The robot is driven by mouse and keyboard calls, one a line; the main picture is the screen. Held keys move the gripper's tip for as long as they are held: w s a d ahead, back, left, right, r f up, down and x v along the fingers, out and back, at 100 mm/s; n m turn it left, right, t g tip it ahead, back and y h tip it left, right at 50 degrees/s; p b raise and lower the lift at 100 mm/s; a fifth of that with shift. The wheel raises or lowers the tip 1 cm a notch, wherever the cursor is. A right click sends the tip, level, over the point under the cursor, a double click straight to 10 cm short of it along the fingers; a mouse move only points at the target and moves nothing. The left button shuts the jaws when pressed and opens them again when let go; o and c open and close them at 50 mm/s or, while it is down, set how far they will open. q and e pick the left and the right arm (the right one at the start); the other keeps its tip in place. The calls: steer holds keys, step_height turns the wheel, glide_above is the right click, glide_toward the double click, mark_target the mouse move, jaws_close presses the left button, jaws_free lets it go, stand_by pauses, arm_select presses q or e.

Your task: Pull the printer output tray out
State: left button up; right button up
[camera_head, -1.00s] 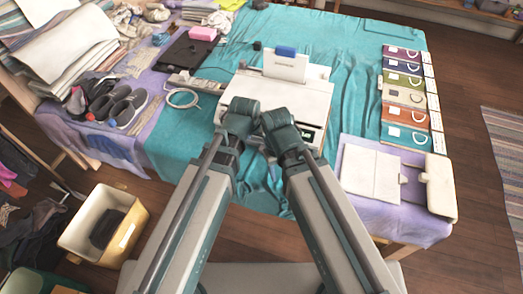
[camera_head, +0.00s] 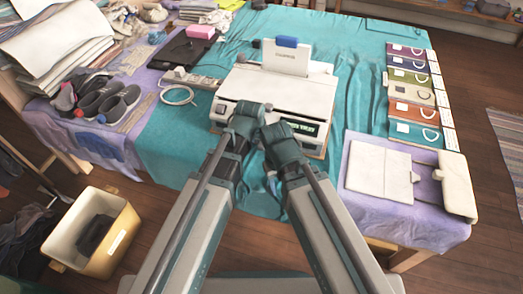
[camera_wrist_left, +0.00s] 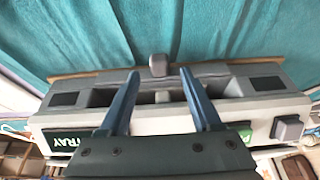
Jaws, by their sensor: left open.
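The white printer (camera_head: 281,92) stands on the teal cloth in the middle of the table, paper upright at its back. Its front shows a small lit display (camera_head: 304,128). In the left wrist view the printer front (camera_wrist_left: 225,115) spans the frame, with a green TRAY label (camera_wrist_left: 62,140). A grey tab (camera_wrist_left: 157,65) sticks out at the middle of its edge. My left gripper (camera_wrist_left: 158,73) is open, its blue fingers at either side of the tab; contact cannot be told. In the head view my arms hide the left fingers and part of the printer front. My right fingers are not visible.
A white folder-like case (camera_head: 378,172) lies right of the printer. Several coloured booklets (camera_head: 411,91) line the right edge. A power strip (camera_head: 190,77) and coiled cable (camera_head: 178,95) lie left, with shoes (camera_head: 119,104) farther left. A bin (camera_head: 95,235) stands on the floor.

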arm_select(q)
steer(key=shift+b+x, duration=0.9)
steer(key=shift+x, duration=0.65)
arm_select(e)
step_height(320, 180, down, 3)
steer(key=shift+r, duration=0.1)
arm_select(q)
jaws_close()
